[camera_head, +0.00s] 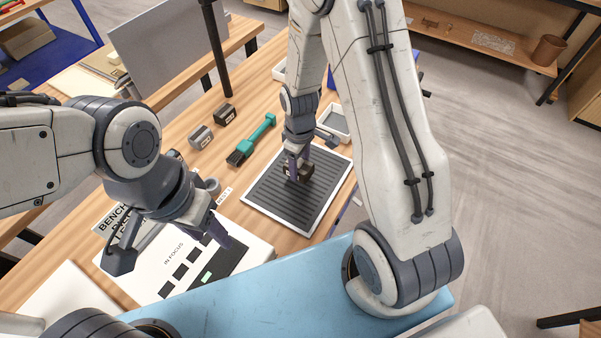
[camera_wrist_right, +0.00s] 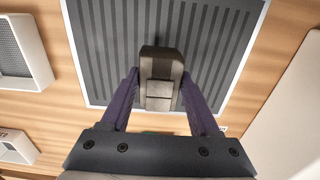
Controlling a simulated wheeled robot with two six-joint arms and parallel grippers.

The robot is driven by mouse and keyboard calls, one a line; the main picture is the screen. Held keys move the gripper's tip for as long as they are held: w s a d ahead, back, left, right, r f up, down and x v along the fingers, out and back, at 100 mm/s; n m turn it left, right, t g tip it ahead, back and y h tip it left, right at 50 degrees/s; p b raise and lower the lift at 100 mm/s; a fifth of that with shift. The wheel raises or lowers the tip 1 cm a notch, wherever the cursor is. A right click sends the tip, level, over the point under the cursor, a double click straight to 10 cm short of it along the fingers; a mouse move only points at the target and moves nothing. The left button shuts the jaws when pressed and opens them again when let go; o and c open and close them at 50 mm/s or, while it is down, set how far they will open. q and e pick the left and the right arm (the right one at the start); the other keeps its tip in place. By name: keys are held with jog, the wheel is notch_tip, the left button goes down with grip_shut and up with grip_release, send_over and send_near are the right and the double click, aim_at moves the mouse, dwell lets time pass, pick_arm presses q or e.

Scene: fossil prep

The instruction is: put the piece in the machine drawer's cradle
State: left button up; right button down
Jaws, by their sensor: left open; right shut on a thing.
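The piece (camera_head: 291,168), a small dark grey-brown block with a lighter patch, is between the purple fingers of my right gripper (camera_head: 298,167). In the right wrist view the piece (camera_wrist_right: 160,68) shows clearly, with the fingers closed on its sides. It is over the dark ribbed mat (camera_head: 268,198) with a white rim; I cannot tell if it touches the mat. The white machine (camera_head: 143,284) marked "IN FOCUS" is at the lower left. My left gripper (camera_head: 218,234) is open and empty above its right part. I cannot make out a drawer or cradle.
A green brush (camera_head: 258,136), a dark block (camera_head: 224,113) and a grey block (camera_head: 200,137) lie behind the mat. A pale tray (camera_head: 347,138) stands right of my right wrist. A black post (camera_head: 215,50) and grey panel (camera_head: 160,45) rise at the back left.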

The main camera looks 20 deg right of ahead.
aim_at(300, 171)
notch_tip(300, 171, down, 3)
jog(key=shift+r+b, duration=0.1)
jog(key=shift+b, duration=0.7)
pick_arm(q)
notch_tip(300, 171, down, 2)
jog(key=shift+f, duration=0.15)
pick_arm(e)
jog(key=shift+r, duration=0.1)
pick_arm(q)
jog(key=shift+f, duration=0.1)
pick_arm(e)
jog(key=shift+c, duration=0.6)
grip_release()
jog(key=shift+f, duration=0.2)
